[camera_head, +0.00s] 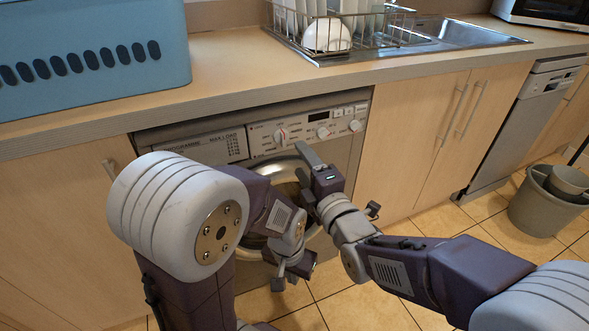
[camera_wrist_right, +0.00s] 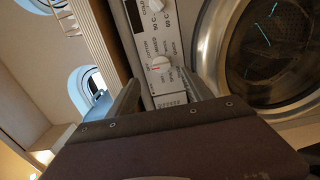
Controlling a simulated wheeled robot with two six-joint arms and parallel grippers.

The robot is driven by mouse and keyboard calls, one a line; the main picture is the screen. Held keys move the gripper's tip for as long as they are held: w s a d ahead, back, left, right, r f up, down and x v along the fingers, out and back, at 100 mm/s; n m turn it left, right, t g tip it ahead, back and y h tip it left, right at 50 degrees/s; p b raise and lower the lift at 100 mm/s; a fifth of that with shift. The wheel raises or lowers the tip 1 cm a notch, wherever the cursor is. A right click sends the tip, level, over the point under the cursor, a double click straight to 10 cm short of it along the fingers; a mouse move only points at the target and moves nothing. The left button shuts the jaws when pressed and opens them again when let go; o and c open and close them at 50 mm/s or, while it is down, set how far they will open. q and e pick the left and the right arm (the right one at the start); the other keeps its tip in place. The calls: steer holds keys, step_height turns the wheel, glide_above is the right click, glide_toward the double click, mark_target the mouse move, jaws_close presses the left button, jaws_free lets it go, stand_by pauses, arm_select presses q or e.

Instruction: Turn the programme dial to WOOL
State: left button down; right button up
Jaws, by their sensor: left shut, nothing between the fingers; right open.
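The programme dial (camera_head: 281,135) is a pale round knob with a red mark, leftmost on the washing machine's control panel (camera_head: 302,127). My right gripper (camera_head: 303,168) is open in front of the panel. Its fingers (camera_wrist_right: 163,88) flank the space below the dial in the wrist view, with nothing held. My left gripper (camera_head: 279,283) is shut and empty, low in front of the machine's door.
The round door (camera_wrist_right: 275,45) is beside the panel in the wrist view. A worktop (camera_head: 240,75) overhangs the machine, with a blue basket (camera_head: 90,15) and dish rack. A grey bucket (camera_head: 540,207) stands at right.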

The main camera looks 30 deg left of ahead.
mark_target(284, 141)
steer(key=b+x, duration=0.1)
steer(key=x, duration=0.3)
steer(key=b+x, duration=0.1)
steer(key=x, duration=0.3)
steer(key=shift+s+a+f, duration=0.15)
steer(key=shift+a+f, duration=0.05)
steer(key=shift+a, duration=0.1)
steer(key=shift+w+a+r, duration=0.1)
steer(key=shift+w+a, duration=0.15)
steer(key=shift+a, duration=0.05)
jaws_close()
